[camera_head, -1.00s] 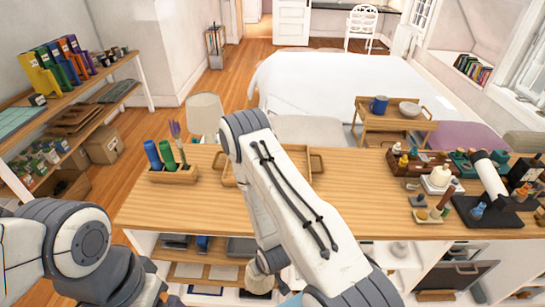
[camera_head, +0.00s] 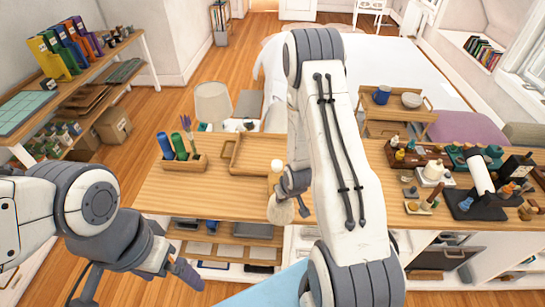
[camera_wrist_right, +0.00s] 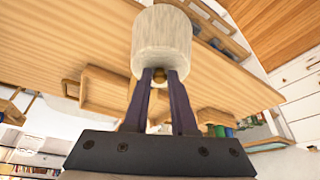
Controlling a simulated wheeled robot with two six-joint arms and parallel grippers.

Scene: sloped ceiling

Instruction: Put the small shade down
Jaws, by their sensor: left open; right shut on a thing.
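The small shade (camera_head: 280,211), a cream cylinder, is held by my right gripper (camera_head: 291,192) near the front edge of the wooden worktop (camera_head: 215,197). In the right wrist view the shade (camera_wrist_right: 162,42) sits at the tips of my right gripper (camera_wrist_right: 160,80), with a brass-coloured piece between the fingers. I cannot tell whether it touches the worktop. My right arm hides part of the worktop. My left gripper (camera_head: 186,272) is open and empty, low in front of the worktop.
A wooden tray (camera_head: 258,153) lies behind the shade. A holder with blue and green rolls (camera_head: 184,163) stands to its left. A lamp with a larger shade (camera_head: 213,103) stands behind the worktop. Bottles and a black stand (camera_head: 483,205) crowd the right side. The left front worktop is clear.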

